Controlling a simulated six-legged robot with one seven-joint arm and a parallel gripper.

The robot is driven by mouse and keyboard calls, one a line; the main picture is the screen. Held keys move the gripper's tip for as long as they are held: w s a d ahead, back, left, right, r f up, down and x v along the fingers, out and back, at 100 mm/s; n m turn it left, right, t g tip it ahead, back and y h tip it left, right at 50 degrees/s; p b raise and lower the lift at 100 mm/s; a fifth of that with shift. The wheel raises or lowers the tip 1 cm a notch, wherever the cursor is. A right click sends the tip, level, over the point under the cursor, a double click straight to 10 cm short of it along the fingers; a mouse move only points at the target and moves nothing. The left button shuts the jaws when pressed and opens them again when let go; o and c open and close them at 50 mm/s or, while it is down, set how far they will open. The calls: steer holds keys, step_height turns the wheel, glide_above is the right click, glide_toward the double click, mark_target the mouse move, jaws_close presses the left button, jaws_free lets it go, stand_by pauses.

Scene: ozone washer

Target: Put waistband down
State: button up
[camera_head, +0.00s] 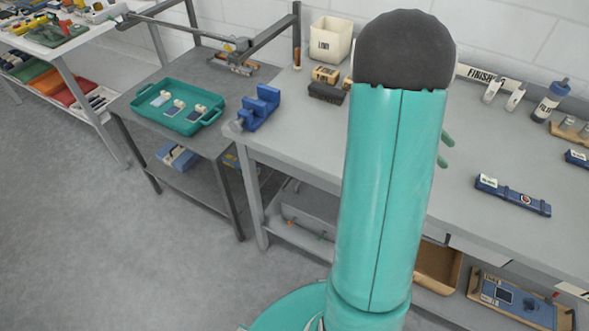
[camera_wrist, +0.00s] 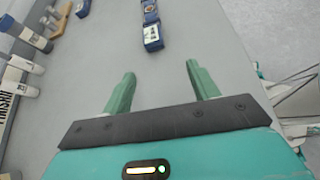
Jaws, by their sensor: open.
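A dark blue, flat, belt-like piece with a white label at one end, which looks like the waistband (camera_head: 513,196), lies on the grey workbench (camera_head: 480,235) at the right. In the wrist view the waistband (camera_wrist: 151,28) lies on the bench top beyond my fingertips, at the top middle. My gripper (camera_wrist: 161,70) is open, with its two green fingers apart and nothing between them. It is short of the waistband and not touching it. In the head view only the green fingers (camera_head: 446,150) of my gripper show beside my arm, which hides the rest.
A blue vise (camera_head: 261,108) sits at the bench's left corner. A cream bin (camera_head: 331,40), brushes (camera_head: 327,92) and a blue-capped bottle (camera_head: 551,101) stand along the back. A teal tray (camera_head: 178,106) is on the lower left table. Bench top around the waistband is mostly clear.

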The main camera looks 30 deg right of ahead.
steer(key=w+a+r+m+t+y, duration=0.1)
steer(key=w+a+r+t, duration=0.2)
steer(key=a, duration=0.5)
steer(key=w+a+r+m+t, duration=0.1)
steer(key=w+a+r+t, duration=0.15)
steer(key=a, duration=0.55)
steer(key=w+a+r+m+t+y, duration=0.15)
steer(key=a+t, duration=0.25)
steer(key=a, duration=0.4)
steer(key=s+a+r+m+t+y, duration=0.1)
steer(key=a+r+t+y, duration=0.1)
steer(key=a, duration=0.8)
steer(key=s+a+r+t+y, duration=0.1)
steer(key=a+r+t+y, duration=0.1)
steer(key=a, duration=0.8)
steer(key=shift+s+a+r+m+t, duration=0.2)
steer(key=shift+r+m+t, duration=0.25)
steer(key=shift+t, duration=0.6)
